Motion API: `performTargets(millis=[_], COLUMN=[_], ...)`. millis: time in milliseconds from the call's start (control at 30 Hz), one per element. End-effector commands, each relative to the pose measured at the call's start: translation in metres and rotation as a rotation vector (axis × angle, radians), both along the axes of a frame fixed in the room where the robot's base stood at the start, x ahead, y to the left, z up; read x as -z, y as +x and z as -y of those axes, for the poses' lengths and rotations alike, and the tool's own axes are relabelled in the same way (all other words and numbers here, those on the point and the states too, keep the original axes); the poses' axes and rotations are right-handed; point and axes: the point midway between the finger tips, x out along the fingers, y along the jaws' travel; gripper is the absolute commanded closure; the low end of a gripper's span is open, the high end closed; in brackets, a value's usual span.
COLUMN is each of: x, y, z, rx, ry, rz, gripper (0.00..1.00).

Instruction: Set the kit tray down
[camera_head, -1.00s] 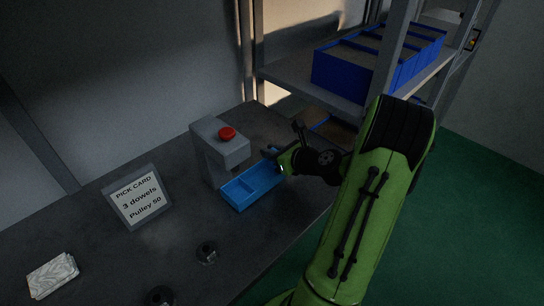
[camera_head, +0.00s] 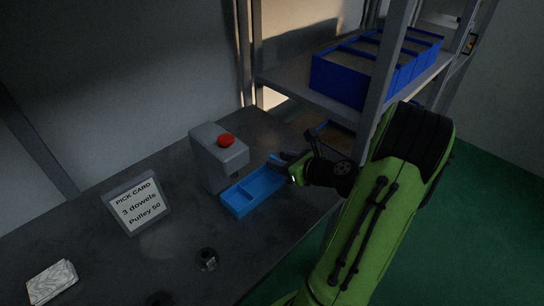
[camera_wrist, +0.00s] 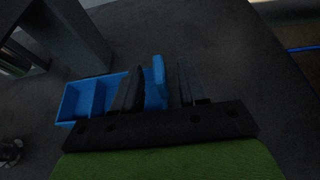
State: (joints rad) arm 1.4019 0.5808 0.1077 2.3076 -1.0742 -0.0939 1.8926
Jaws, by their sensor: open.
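The blue kit tray (camera_head: 243,208), with divided compartments, appears to rest flat on the dark bench (camera_head: 110,262), in front of the grey press. In the wrist view the tray (camera_wrist: 70,103) extends to the left of my fingers. My gripper (camera_head: 281,163) is at the tray's right end. In the wrist view my gripper (camera_wrist: 160,68) is open, with one dark finger on each side of an upright blue tab at the tray's end. A small gap shows on the tab's right; I cannot tell whether the left finger touches it. The compartments I can see look empty.
The grey press (camera_head: 215,160) with a red button stands close behind the tray. A pick card (camera_head: 138,208) stands to the left. A dark round part (camera_head: 207,259) and a pale block (camera_head: 51,282) lie nearer. A shelf with blue bins (camera_head: 375,70) rises at the right.

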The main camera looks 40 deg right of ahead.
Motion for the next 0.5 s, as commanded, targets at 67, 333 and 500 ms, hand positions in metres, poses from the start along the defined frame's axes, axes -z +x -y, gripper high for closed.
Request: performTargets(millis=[67,333,500], x=[-0.012,-0.030,-0.033], y=[-0.022,-0.068,-0.054], z=[0.002,0.002,-0.032], rx=[0.008,0.002,-0.178], ry=[0.001,0.000,-0.159], rz=[-0.001,0.001,-0.069], gripper=[0.57,0.57,0.57])
